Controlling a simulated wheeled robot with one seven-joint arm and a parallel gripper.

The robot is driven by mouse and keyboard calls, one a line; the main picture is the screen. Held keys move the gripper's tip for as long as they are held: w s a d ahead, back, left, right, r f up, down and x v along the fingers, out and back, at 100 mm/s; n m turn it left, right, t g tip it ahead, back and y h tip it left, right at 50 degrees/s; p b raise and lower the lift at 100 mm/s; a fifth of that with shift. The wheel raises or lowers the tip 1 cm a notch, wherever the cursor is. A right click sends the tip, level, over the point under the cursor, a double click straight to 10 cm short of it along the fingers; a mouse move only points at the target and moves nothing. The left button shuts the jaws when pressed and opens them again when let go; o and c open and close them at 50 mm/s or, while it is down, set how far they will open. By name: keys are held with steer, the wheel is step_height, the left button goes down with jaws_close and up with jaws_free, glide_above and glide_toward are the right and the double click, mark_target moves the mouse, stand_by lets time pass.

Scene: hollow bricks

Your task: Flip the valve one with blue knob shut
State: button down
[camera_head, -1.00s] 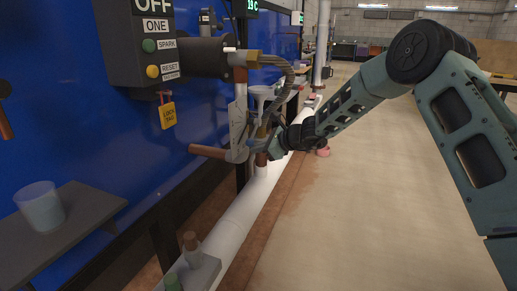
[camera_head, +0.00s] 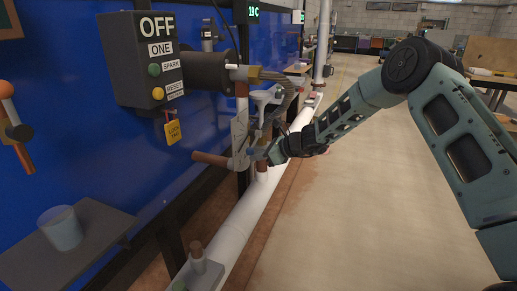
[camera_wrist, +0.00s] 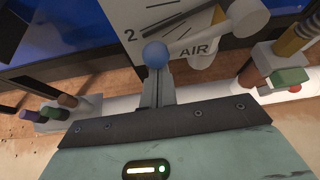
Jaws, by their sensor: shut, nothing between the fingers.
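The blue knob (camera_wrist: 156,54) is a small ball in the wrist view. It stands in front of a white plate (camera_wrist: 195,22) marked "2" and "AIR". My gripper (camera_wrist: 157,76) is shut, with its thin fingers ending right at the knob; whether they touch it I cannot tell. In the head view my gripper (camera_head: 262,153) is beside the grey plate (camera_head: 240,135) on the pipework, below the black motor-like cylinder. The blue knob cannot be made out there, and the valve's lever position is unclear.
A black box (camera_head: 150,60) reading "OFF ONE" with a yellow tag (camera_head: 173,131) hangs at left. A grey shelf (camera_head: 95,228) holds a clear cup (camera_head: 60,228). A white pipe (camera_head: 240,225) runs along the floor. Open floor (camera_head: 330,220) lies to the right.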

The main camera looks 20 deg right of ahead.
steer(key=r+p, duration=0.1)
steer(key=p, duration=0.1)
steer(key=r+m+g+p, duration=0.1)
steer(key=p, duration=0.1)
steer(key=r+y+p, duration=0.1)
steer(key=p, duration=0.1)
steer(key=shift+s+a+r+m, duration=0.2)
steer(key=shift+s+a+m, duration=0.1)
steer(key=shift+m, duration=0.1)
step_height(320, 180, up, 5)
steer(key=m+g+y+p, duration=0.3)
steer(key=m+p, duration=0.1)
steer(key=p, duration=0.2)
glide_above(250, 150)
steer(key=d, duration=0.2)
steer(key=shift+d+r, duration=0.5)
steer(key=shift+r, duration=0.15)
steer(key=shift+w, duration=0.15)
steer(key=s+a+f, duration=0.1)
steer(key=s+f, duration=0.1)
steer(key=s, duration=0.1)
steer(key=b+v, duration=0.2)
steer(key=v, duration=0.7)
steer(key=shift+d+f+b, duration=0.25)
steer(key=shift+d+b, duration=0.05)
steer(key=shift+d, duration=0.15)
